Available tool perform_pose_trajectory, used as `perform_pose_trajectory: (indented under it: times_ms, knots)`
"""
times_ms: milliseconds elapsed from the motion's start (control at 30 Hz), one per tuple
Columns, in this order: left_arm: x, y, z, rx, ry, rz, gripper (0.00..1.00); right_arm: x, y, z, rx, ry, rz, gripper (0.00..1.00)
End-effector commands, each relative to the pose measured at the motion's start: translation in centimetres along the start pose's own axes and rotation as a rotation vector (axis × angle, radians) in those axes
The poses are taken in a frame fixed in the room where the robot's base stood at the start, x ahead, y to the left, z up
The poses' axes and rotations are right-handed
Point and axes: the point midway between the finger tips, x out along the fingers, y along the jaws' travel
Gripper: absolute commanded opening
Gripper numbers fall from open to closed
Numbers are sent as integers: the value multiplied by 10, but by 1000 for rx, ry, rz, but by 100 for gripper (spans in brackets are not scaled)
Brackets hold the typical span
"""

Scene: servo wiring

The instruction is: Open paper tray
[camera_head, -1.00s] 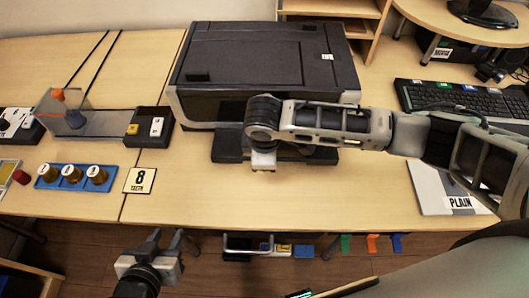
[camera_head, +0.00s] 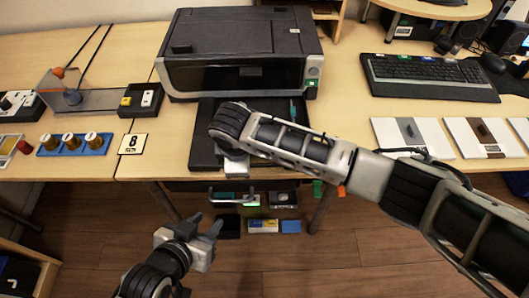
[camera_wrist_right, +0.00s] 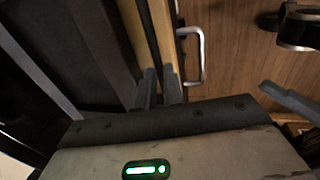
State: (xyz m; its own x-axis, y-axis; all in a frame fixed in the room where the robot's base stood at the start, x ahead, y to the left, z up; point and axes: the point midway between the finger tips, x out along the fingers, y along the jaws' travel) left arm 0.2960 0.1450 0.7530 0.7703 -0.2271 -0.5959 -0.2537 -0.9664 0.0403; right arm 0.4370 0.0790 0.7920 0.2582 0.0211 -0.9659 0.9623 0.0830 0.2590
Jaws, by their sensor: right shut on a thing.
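The black printer (camera_head: 240,50) stands at the back of the desk. Its dark paper tray (camera_head: 205,125) is drawn out of the front and reaches almost to the desk's front edge. My right gripper (camera_wrist_right: 158,85) is shut on the tray's front edge; in the head view my wrist covers its fingers and much of the tray. In the right wrist view the tray (camera_wrist_right: 75,45) lies at the left. My left gripper (camera_head: 205,224) is open and empty, low in front of the desk; it also shows at the right of the right wrist view (camera_wrist_right: 285,65).
A drawer handle (camera_head: 232,198) sticks out below the desk edge. A keyboard (camera_head: 430,78) and sample cards (camera_head: 412,137) are at the right.

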Motion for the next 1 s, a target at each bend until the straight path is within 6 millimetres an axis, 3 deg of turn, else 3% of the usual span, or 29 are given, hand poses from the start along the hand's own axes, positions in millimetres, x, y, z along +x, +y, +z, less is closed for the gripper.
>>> perform_pose_trajectory:
  times_ms: [433,533,833,1000]
  knots:
    - [4,-5,-3,5,6,-10,36,-3,-8,-8,-17,8,2,0]
    - [4,-4,-3,2,5,-10,36,-3,-8,-7,-16,8,1,31]
    - [2,-2,2,-7,-6,-9,36,-3,-8,-6,-14,6,1,31]
    - [0,-2,2,-7,-10,-8,36,-20,-7,-7,-15,9,2,31]
